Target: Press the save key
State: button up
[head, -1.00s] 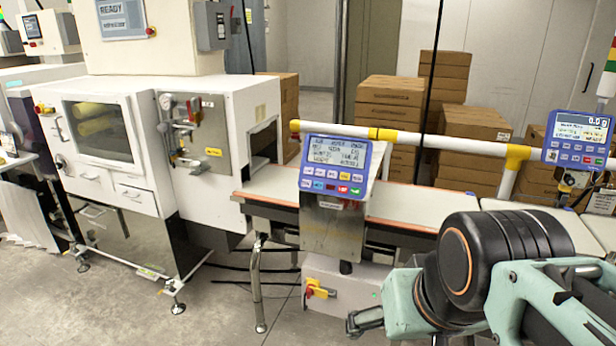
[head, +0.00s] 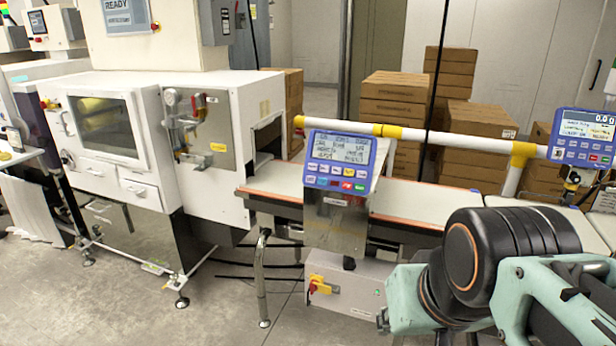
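A blue control panel (head: 309,152) with a lit screen (head: 340,148) stands tilted on a metal post in front of the belt, in the middle of the head view. Below its screen are two rows of small keys (head: 336,170), mostly pale, with yellow, red and green ones among them. Their labels are too small to read, so I cannot tell which is the save key. My teal and black arm fills the lower right, apart from the panel in the picture. Only a small dark piece at its left end shows, perhaps part of my gripper (head: 383,319); its fingers are hidden.
A second blue panel (head: 557,140) with a screen and keys stands at the far right. A white rail (head: 460,145) with yellow joints runs behind the belt (head: 415,200). A white machine (head: 215,185) stands left; stacked cartons (head: 390,110) stand behind. Grey floor lies open at lower left.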

grip_shut()
dwell(1.1)
